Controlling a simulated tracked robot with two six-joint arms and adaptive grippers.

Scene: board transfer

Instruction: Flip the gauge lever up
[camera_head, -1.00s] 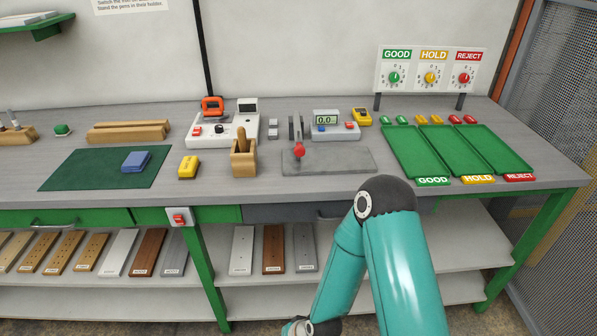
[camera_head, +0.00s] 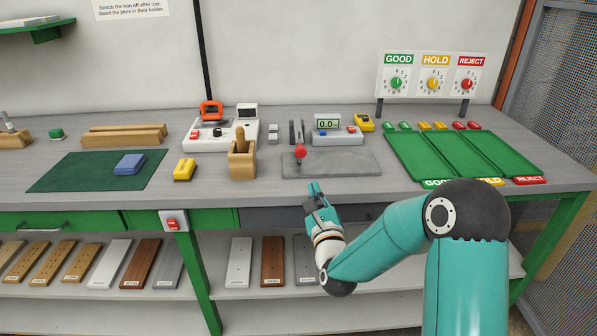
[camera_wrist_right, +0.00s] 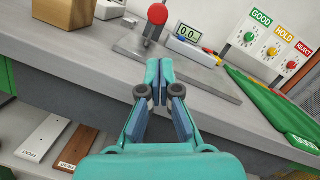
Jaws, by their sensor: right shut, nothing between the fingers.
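The gauge lever with its red ball knob (camera_head: 300,151) stands on a grey base plate (camera_head: 345,164) on the bench. In the right wrist view the red knob (camera_wrist_right: 157,14) is at the top, beyond the fingers, and the plate (camera_wrist_right: 205,82) lies past the bench edge. The gauge's display box (camera_head: 336,135) reads 0.0 behind the plate. My right gripper (camera_head: 315,188) is at the bench's front edge, below and in front of the knob and apart from it. Its fingertips (camera_wrist_right: 158,66) are together and empty in the wrist view. My left gripper is out of view.
A wooden holder (camera_head: 242,165) stands left of the plate, with a yellow block (camera_head: 184,169) beyond it. Green trays (camera_head: 420,166) lie to the right. The bench's front edge (camera_head: 260,202) and lower shelf (camera_head: 220,291) are close to my right arm.

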